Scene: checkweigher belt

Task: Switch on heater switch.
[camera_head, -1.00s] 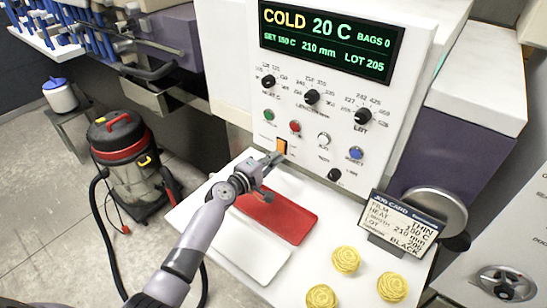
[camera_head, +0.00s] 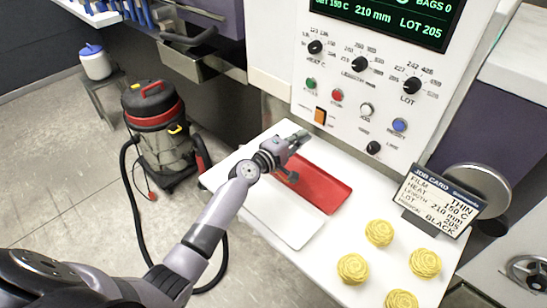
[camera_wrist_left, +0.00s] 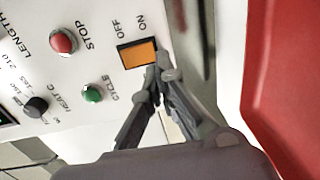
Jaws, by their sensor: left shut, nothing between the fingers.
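The heater switch is an orange rocker in a dark frame (camera_head: 320,116), low on the white front panel. In the left wrist view the switch (camera_wrist_left: 138,53) has OFF and ON printed beside it, and its face looks plain orange. My left gripper (camera_head: 303,136) is shut and empty, just below and left of the switch in the head view. In the left wrist view its fingertips (camera_wrist_left: 160,73) lie by the switch's lower corner on the ON side. I cannot tell whether they touch it. My right gripper is not in view.
A green button (camera_head: 311,83) and a red stop button (camera_head: 337,95) sit above the switch. A red plate (camera_head: 322,185) and a white plate (camera_head: 283,222) lie below my gripper.

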